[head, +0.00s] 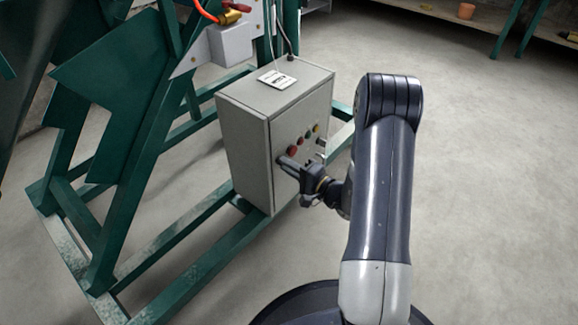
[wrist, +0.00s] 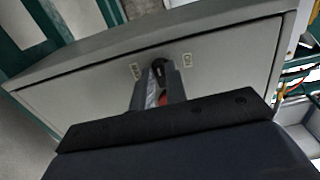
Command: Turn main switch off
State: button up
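The main switch (wrist: 158,68) is a small dark knob on the front of the grey control box (head: 243,150). My gripper (head: 283,164) is at the lower left of the box's front, by the switch. In the wrist view my gripper (wrist: 160,76) has its fingertips on either side of the knob, with a narrow gap between the fingers. I cannot tell whether they press on it. In the head view my gripper hides the switch.
Several coloured buttons, among them a red button (head: 292,150), sit on the box front just above my gripper. A white label (head: 276,79) lies on the box top. A green steel frame (head: 150,170) stands around and left of the box. The floor to the right is clear.

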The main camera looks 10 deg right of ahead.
jog(key=o, duration=0.4)
jog(key=shift+c, duration=0.2)
jog(key=p+v, duration=0.2)
jog(key=v, duration=0.9)
jog(key=shift+p, duration=0.35)
jog(key=shift+w+a, duration=0.1)
jog(key=shift+w, duration=0.05)
jog(key=b+x, duration=0.2)
jog(key=x, duration=0.8)
jog(key=shift+w+a+b, duration=0.2)
jog(key=shift+w+b, duration=0.05)
jog(key=shift+b, duration=0.1)
